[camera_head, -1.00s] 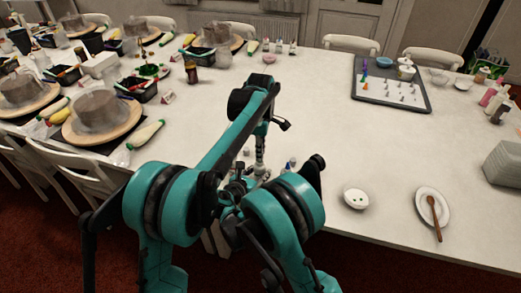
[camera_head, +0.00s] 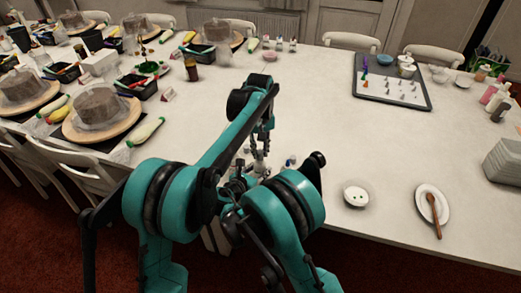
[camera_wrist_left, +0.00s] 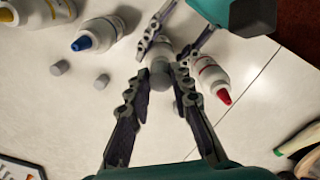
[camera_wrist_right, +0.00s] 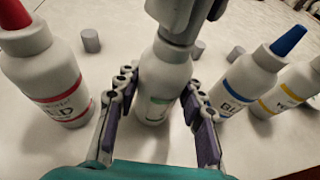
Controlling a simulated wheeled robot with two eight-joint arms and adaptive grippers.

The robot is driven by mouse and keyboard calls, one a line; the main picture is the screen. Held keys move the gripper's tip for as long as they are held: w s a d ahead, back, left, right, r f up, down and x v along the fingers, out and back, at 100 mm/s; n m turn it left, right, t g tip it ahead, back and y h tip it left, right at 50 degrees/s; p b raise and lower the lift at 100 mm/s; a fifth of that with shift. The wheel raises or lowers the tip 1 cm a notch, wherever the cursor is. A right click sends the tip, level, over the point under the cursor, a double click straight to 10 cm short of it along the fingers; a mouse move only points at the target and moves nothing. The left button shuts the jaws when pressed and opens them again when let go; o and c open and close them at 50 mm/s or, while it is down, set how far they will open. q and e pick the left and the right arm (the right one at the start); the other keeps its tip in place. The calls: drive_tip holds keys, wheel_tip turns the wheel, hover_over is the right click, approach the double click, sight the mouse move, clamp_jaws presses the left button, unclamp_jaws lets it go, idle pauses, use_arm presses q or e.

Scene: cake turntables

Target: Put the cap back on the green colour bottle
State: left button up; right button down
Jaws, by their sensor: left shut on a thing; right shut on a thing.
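The green colour bottle (camera_wrist_right: 158,85), white with a green-marked label, stands upright between the fingers of my right gripper (camera_wrist_right: 160,95), shut on it. It also shows in the left wrist view (camera_wrist_left: 161,50). My left gripper (camera_wrist_left: 160,82) is shut on a grey cap (camera_wrist_left: 160,74) at the top of the bottle. A grey cylindrical part (camera_wrist_right: 178,22) covers the nozzle in the right wrist view. I cannot tell whether the cap is seated. In the head view, my arms largely hide the bottle and grippers.
Uncapped red (camera_wrist_right: 48,75), blue (camera_wrist_right: 250,82) and yellow (camera_wrist_right: 290,90) bottles stand close around the grippers. Loose grey caps (camera_wrist_left: 60,67) lie on the white table. A white dish (camera_head: 356,196) and an oval plate with a spoon (camera_head: 432,205) are to the right.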

use_arm(q)
drive_tip(key=m, duration=0.7)
drive_tip(key=shift+a, duration=0.1)
drive_tip(key=m, duration=0.8)
drive_tip(key=shift+w+m, duration=0.1)
drive_tip(key=shift+m, duration=0.3)
drive_tip(key=o, duration=0.7)
drive_tip(key=shift+o, duration=0.2)
wheel_tip(320, 180, up, 12)
drive_tip(key=shift+a, duration=0.1)
